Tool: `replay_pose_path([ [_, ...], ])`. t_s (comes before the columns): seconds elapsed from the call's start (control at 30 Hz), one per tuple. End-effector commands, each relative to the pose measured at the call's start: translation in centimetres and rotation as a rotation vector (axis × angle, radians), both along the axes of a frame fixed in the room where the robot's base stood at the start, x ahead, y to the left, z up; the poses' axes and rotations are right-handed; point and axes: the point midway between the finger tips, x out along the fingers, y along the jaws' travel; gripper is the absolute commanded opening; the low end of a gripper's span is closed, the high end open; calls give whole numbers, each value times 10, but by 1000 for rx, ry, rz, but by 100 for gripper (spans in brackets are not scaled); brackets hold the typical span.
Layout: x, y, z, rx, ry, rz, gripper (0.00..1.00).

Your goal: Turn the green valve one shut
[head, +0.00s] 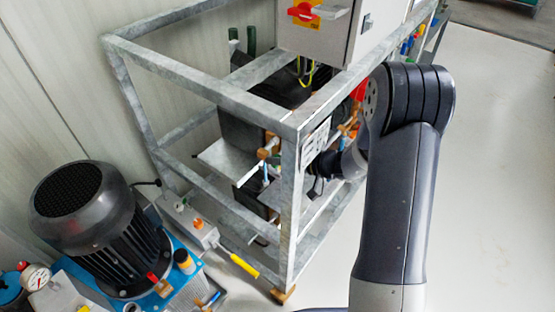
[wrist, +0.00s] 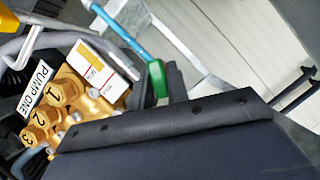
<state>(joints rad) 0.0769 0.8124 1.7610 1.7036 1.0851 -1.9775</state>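A green piece (wrist: 157,78) that looks like a valve handle shows in the wrist view, beside the end of a bright blue bar or pipe (wrist: 122,35). It stands just beyond the dark edge of my gripper (wrist: 180,140), close to a narrow black upright part. I cannot tell whether anything touches it, and its lower end is hidden. In the head view my gripper (head: 318,184) is at the side of the galvanized frame, small and partly covered. Its fingertips do not show clearly.
A brass pump block (wrist: 70,100) labelled PUMP ONE, with numbered caps, is at the left in the wrist view. The galvanized frame (head: 290,210) has posts and rails near my arm. A black motor (head: 90,220) stands at left. The floor at right is clear.

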Motion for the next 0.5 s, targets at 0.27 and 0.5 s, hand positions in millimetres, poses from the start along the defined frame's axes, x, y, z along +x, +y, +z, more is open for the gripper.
replay_pose_path([
  [0.27,0,0,0,0,0,0,0],
  [0.5,0,0,-1,8,10,0,0],
])
